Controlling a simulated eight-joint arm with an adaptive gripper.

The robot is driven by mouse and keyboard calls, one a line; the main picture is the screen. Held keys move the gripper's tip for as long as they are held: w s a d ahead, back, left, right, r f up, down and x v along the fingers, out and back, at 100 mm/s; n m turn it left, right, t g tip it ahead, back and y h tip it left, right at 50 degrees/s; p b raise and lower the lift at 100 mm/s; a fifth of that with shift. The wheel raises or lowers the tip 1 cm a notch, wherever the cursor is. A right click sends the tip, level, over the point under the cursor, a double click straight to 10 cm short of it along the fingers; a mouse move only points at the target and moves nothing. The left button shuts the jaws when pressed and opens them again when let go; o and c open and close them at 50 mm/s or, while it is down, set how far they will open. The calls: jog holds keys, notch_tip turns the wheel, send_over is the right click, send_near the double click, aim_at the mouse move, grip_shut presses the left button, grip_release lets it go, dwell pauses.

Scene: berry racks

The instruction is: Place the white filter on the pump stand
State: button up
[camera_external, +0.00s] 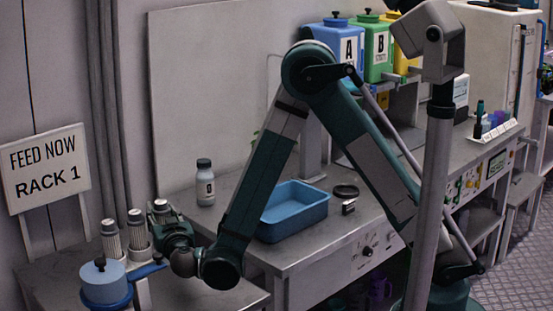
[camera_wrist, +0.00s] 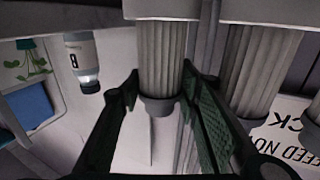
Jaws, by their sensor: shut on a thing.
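A white ribbed filter (camera_wrist: 160,55) with a dark end cap stands between my fingers in the wrist view. My gripper (camera_wrist: 160,88) is shut on it, with a dark green finger on each side. In the external view my gripper (camera_external: 172,236) is at the filter group, low at the left, and largely covers the held filter. A white collar shows at that filter's far end; I cannot tell whether it is still seated. A blue round unit with a black knob (camera_external: 103,283) stands at front left, apart from my gripper; I cannot tell if it is the pump stand.
Two more ribbed filters, one at left (camera_external: 110,242) and one nearer my gripper (camera_external: 137,232), stand close by. A small labelled bottle (camera_external: 205,188) and a blue tray (camera_external: 293,212) are on the bench to the right. A "FEED NOW RACK 1" sign (camera_external: 45,168) is at the left.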

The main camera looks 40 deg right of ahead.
aim_at(164, 215)
jog(key=shift+f, duration=0.15)
jog(key=o, duration=1.1)
jog(key=shift+c, duration=0.2)
jog(key=shift+s, duration=0.1)
jog(key=shift+s+a, duration=0.25)
jog(key=shift+s, duration=0.15)
jog(key=v, duration=0.2)
jog(key=r+v, duration=0.1)
jog(key=v, duration=0.1)
jog(key=shift+r, duration=3.05)
